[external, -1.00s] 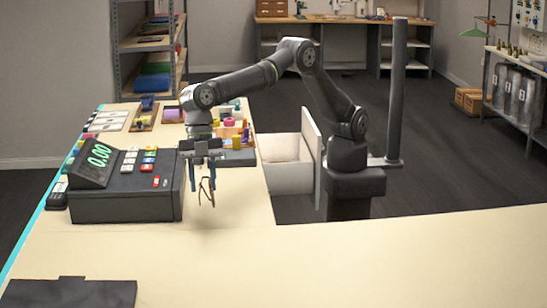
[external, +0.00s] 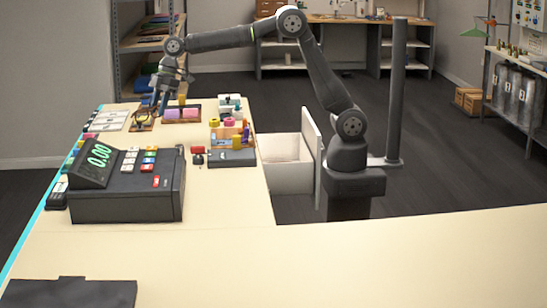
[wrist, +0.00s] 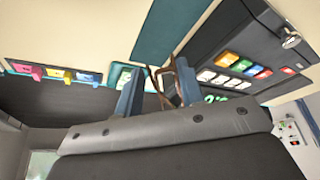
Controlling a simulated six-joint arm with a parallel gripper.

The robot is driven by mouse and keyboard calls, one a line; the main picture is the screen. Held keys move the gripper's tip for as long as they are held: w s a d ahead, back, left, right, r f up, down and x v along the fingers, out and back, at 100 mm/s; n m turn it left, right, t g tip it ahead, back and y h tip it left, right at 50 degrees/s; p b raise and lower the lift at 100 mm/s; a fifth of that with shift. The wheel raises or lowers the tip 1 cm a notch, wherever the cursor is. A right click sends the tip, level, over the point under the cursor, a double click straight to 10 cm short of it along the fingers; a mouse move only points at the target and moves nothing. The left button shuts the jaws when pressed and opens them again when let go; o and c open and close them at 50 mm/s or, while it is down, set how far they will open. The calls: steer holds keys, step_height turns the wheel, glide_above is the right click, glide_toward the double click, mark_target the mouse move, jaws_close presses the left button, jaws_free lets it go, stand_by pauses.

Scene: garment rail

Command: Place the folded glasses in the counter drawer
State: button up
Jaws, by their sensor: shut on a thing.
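My gripper (external: 163,99) is above the far left end of the counter (external: 228,192). It is shut on the folded glasses, which have thin brown frames and show between the blue-grey fingers (wrist: 158,88) in the wrist view (wrist: 168,84). In the external view the glasses are small and hard to separate from the items behind them. The counter drawer (external: 282,174) is white and stands open on the counter's right side, with its upright front panel (external: 311,160) near my arm's base. The gripper is well to the left of and beyond the drawer.
A dark cash register (external: 125,190) stands on the counter's left. Colourful small items (external: 230,130) and a dark box (external: 232,158) stand between the gripper and the drawer. The near part of the counter is mostly clear. A shelf rack (external: 148,45) stands behind the gripper.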

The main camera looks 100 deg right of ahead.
steer(key=s+d+f+m+h, duration=0.1)
steer(key=s+d+f+m, duration=0.2)
steer(key=d, duration=0.7)
steer(key=shift+m+t+h, duration=0.3)
steer(key=shift+m, duration=0.4)
steer(key=s+f, duration=0.2)
steer(key=f, duration=0.1)
steer(key=s+d+f, duration=0.1)
steer(key=s+f, duration=0.1)
steer(key=f, duration=0.2)
steer(key=s+d+f, duration=0.1)
steer(key=s+f, duration=0.2)
steer(key=f, duration=0.1)
steer(key=shift+s+a+f, duration=0.1)
steer(key=shift+s+f, duration=0.15)
steer(key=shift+f, duration=0.2)
steer(key=shift+a+f+m+h, duration=0.15)
steer(key=shift+a+m+h, duration=0.55)
steer(key=shift+a+m, duration=0.95)
steer(key=shift+a+r+m+h, duration=0.2)
steer(key=shift+a+m+h, duration=0.5)
steer(key=shift+a+m, duration=1.1)
